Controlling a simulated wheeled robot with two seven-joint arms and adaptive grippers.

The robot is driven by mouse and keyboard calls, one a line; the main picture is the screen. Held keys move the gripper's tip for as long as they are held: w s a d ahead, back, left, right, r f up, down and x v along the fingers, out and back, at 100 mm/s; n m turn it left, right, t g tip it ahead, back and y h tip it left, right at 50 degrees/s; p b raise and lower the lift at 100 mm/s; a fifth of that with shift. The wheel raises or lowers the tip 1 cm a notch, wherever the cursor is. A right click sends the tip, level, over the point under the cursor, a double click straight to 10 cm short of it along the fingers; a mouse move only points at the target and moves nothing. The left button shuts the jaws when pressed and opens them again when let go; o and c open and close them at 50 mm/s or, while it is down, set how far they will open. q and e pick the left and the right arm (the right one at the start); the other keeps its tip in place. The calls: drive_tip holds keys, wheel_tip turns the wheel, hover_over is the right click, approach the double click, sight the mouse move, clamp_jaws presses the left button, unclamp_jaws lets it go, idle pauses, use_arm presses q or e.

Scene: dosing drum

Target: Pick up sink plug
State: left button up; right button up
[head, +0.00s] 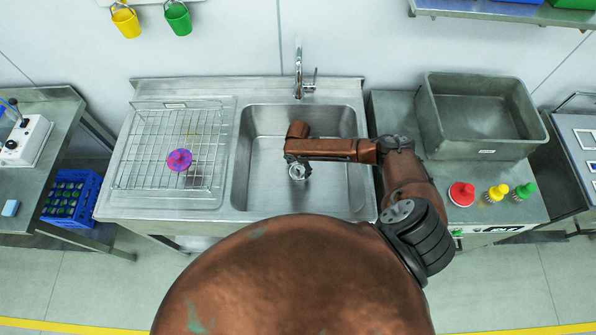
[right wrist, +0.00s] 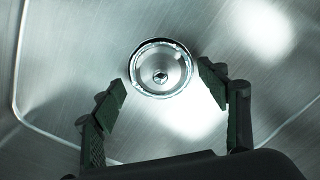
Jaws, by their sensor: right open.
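The round steel sink plug (right wrist: 161,69), with a dark centre, sits at the drain in the bottom of the steel sink basin (head: 261,140). It also shows in the head view (head: 297,173), small and partly hidden by my right arm. My right gripper (right wrist: 164,82) is open and empty. Its dark fingers stand on either side of the plug in the right wrist view, with a gap to it. In the head view the gripper (head: 298,166) is down inside the basin, mostly hidden. My left gripper is not in view.
A tap (head: 299,75) rises behind the basin. A grey tub (head: 437,135) and red, yellow and green items stand right. The basin walls surround my right gripper.

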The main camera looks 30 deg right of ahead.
drive_tip(key=shift+f, duration=0.65)
drive_tip(key=shift+c, duration=0.6)
drive_tip(key=c, duration=1.1)
drive_tip(key=shift+r, duration=0.1)
